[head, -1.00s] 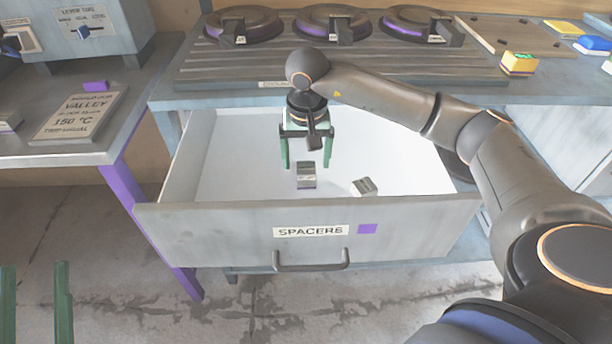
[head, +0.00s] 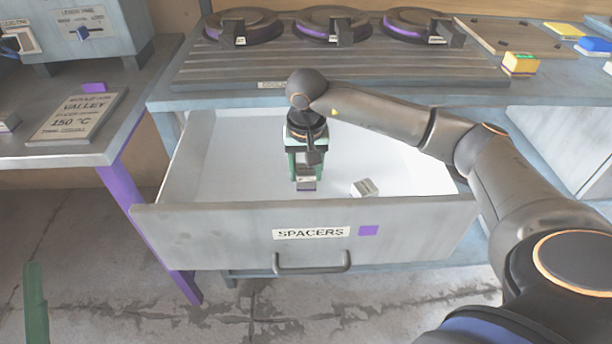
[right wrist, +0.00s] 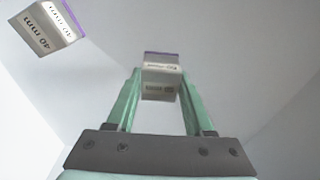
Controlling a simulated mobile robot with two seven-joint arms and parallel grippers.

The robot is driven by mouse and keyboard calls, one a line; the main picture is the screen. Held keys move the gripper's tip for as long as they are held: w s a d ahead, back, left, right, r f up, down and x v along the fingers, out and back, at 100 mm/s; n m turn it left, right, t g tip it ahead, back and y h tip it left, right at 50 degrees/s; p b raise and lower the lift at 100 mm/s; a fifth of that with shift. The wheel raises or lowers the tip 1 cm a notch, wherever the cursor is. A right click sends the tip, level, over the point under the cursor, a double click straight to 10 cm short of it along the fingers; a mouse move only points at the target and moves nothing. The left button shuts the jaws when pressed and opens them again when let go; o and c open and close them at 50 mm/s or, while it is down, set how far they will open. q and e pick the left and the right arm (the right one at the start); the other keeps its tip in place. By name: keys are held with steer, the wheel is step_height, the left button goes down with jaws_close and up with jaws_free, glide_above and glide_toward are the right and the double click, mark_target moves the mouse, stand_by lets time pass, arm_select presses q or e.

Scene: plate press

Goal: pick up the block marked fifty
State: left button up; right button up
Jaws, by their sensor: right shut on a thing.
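My right gripper (head: 306,180) reaches down into the open drawer and is shut on a small grey block (head: 306,185) with a purple edge. In the right wrist view the held block (right wrist: 160,78) sits between the green fingertips; its marking is too small to read. A second grey block (head: 364,187) lies apart on the drawer floor, to the right. In the right wrist view this block (right wrist: 46,28) reads "40 mm". Only one green finger of my left gripper (head: 36,303) shows at the lower left, so its opening is unclear.
The drawer front (head: 200,235) is labelled "SPACERS" and has a handle (head: 312,266). Its white floor is otherwise clear. A "VALLEY 150 °C" sign (head: 78,115) lies on the left table.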

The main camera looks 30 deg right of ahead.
jaws_close()
steer(key=shift+r, duration=0.15)
